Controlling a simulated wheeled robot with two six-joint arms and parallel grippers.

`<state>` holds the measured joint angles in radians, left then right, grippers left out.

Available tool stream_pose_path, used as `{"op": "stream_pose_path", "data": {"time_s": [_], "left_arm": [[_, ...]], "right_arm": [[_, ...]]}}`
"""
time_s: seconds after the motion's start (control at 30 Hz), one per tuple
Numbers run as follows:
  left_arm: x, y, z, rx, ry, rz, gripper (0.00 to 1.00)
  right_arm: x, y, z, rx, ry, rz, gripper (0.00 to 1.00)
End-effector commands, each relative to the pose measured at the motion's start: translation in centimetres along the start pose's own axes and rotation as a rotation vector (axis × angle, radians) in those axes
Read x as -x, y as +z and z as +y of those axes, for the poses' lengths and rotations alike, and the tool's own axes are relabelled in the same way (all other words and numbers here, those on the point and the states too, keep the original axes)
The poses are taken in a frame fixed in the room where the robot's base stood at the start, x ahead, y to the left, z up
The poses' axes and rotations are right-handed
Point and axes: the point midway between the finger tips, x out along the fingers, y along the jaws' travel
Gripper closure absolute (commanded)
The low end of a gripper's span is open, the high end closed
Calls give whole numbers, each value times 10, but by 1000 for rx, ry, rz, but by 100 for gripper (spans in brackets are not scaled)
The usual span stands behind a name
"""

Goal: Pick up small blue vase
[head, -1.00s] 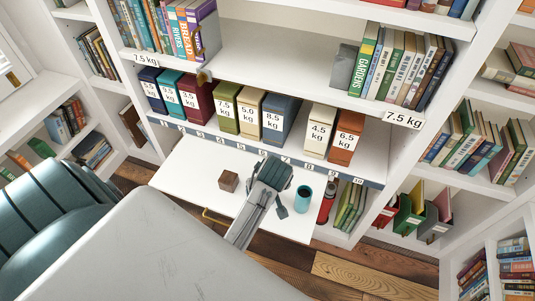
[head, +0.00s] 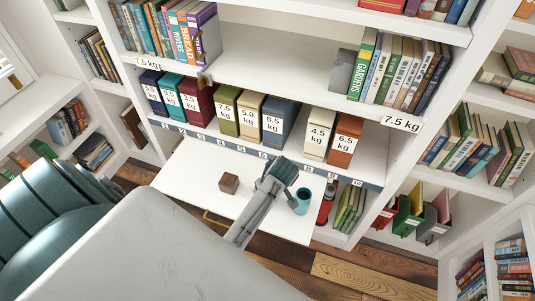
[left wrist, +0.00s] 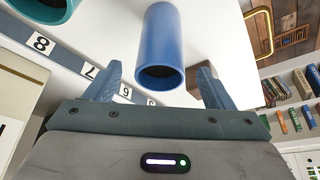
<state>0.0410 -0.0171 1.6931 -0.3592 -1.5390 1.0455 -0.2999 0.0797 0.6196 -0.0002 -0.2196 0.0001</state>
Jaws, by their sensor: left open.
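The small blue vase (left wrist: 160,45) is a plain blue cylinder with an open rim. It shows in the left wrist view between the two fingers of my left gripper (left wrist: 160,70), with a gap on each side. The gripper is open and holds nothing. In the head view my left gripper (head: 286,189) is over the right part of the white pull-out surface (head: 190,185) and hides the vase. A teal cup (head: 303,201) stands just right of the gripper; it also shows at the top left of the wrist view (left wrist: 42,8). My right gripper is not in view.
A small brown block (head: 229,183) lies left of the gripper. A red bottle (head: 326,207) stands right of the teal cup. Weight-labelled boxes (head: 276,122) line the shelf behind, above a numbered strip (head: 231,149). A brass handle (head: 216,217) is at the front edge.

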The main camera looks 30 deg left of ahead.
Motion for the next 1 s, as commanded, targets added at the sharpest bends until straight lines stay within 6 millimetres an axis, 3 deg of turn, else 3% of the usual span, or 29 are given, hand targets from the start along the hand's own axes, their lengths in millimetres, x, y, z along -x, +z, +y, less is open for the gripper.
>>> {"op": "stream_pose_path", "data": {"time_s": [0.23, 0.53, 0.8, 1.0], "left_arm": [[-30, -3, -1, -1, -2, -1, 24], [-35, -3, 0, -1, 1, 0, 24], [-35, -3, 0, -1, 1, 0, 76], [-34, -3, 0, -1, 1, 0, 76]], "right_arm": [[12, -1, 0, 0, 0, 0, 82], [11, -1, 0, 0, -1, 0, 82], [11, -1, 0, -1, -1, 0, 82], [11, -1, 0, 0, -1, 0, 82]]}}
